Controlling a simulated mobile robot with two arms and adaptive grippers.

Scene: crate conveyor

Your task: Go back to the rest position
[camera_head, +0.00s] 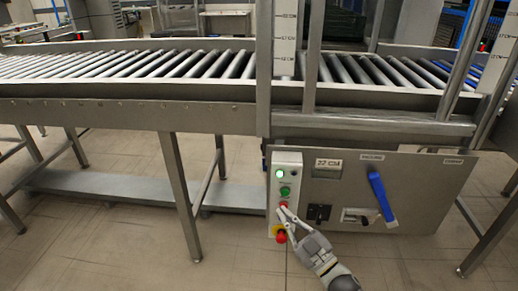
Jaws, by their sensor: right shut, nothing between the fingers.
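My right gripper (284,211) is shut and empty at the front of the grey button box (286,160), by its lower red button. I cannot tell whether the fingertips touch that button. The box has a lit green lamp (280,173), a green button (285,190) and, at its bottom, a red knob on a yellow ring (279,234). My right arm comes in from the bottom edge. My left gripper is not in view.
Tiled floor (110,245) is clear at front left.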

